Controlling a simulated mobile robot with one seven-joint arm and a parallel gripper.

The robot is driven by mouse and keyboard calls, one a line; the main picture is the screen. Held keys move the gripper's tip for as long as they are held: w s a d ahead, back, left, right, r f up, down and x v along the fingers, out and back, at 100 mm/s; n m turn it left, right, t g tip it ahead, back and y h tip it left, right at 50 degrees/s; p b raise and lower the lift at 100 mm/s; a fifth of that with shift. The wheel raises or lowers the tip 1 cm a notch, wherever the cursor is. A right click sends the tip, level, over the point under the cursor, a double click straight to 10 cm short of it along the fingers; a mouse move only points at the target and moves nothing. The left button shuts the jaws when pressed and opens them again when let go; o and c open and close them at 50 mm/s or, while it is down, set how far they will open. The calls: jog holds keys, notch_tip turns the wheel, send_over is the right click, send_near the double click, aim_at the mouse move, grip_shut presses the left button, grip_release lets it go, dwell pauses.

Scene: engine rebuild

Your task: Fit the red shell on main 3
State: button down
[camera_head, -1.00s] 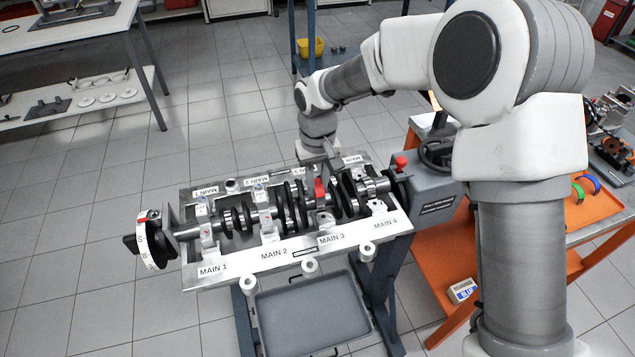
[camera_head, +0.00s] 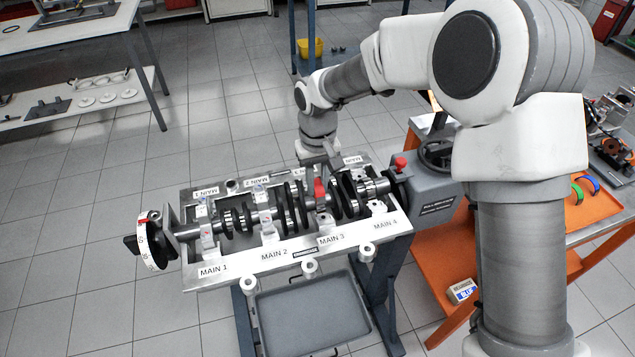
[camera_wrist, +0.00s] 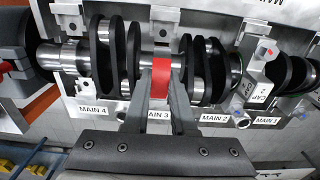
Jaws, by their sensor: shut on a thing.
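The red shell (camera_wrist: 160,78) is between my gripper's fingertips (camera_wrist: 160,95) in the wrist view, over the bright journal at main 3. In the head view the red shell (camera_head: 319,188) shows among the dark crank webs, at the journal behind the MAIN 3 label (camera_head: 331,239). My gripper is shut on it. Whether the shell touches the journal or the saddle I cannot tell. The crankshaft (camera_head: 240,219) lies along the engine block (camera_head: 222,271). My gripper in the head view (camera_head: 320,178) is partly hidden by the crank parts.
Bearing caps stand at main 1 (camera_head: 207,232) and main 2 (camera_head: 267,224). Crank webs rise close on both sides of my fingers. A grey tray (camera_head: 312,312) is below the block. An orange bench (camera_head: 590,212) at the right holds green and blue shells.

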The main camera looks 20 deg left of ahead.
jog(key=shift+f, duration=0.3)
jog(key=shift+r, duration=0.3)
dwell(0.3)
dwell(0.4)
jog(key=c, duration=1)
grip_release()
jog(key=shift+r, duration=0.25)
jog(key=shift+r+p, duration=1.05)
jog(key=shift+r, duration=0.15)
